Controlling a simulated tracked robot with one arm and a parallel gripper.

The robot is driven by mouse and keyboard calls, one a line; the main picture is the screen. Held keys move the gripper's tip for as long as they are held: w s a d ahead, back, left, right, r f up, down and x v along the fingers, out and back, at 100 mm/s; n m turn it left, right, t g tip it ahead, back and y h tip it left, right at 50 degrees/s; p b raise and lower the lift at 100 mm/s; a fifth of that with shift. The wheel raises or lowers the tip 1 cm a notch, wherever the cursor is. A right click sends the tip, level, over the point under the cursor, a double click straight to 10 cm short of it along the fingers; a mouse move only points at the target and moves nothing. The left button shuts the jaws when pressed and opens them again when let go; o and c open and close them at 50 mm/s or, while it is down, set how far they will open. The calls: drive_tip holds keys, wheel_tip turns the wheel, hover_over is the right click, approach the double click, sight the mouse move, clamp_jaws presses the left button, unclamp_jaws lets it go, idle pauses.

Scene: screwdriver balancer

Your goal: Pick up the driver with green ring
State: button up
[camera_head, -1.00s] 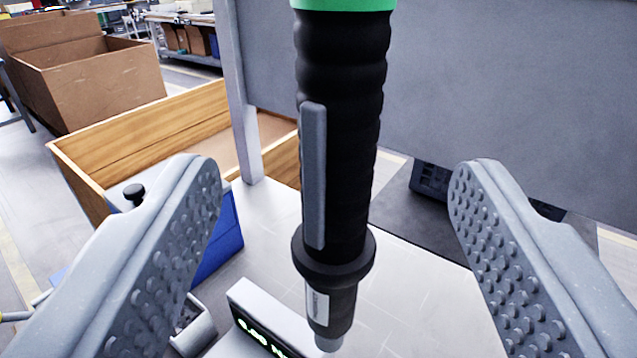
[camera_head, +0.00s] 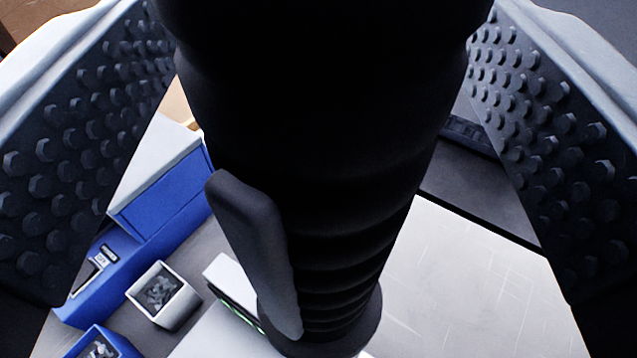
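The driver (camera_head: 330,120) hangs upright, very close and large, in the middle of the view. It has a ribbed black grip, a long dark lever (camera_head: 255,245) on its left side and a collar near the bottom. The green ring is out of view above. My gripper (camera_head: 322,40) has one studded finger on each side of the grip, and the driver fills most of the gap.
Below left stand a blue unit (camera_head: 165,190) and small bins with bits (camera_head: 163,295). A display box (camera_head: 232,290) is partly hidden behind the driver. The pale work surface (camera_head: 465,290) at the lower right is bare.

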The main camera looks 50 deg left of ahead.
drive_tip(key=shift+w+a, duration=0.2)
clamp_jaws()
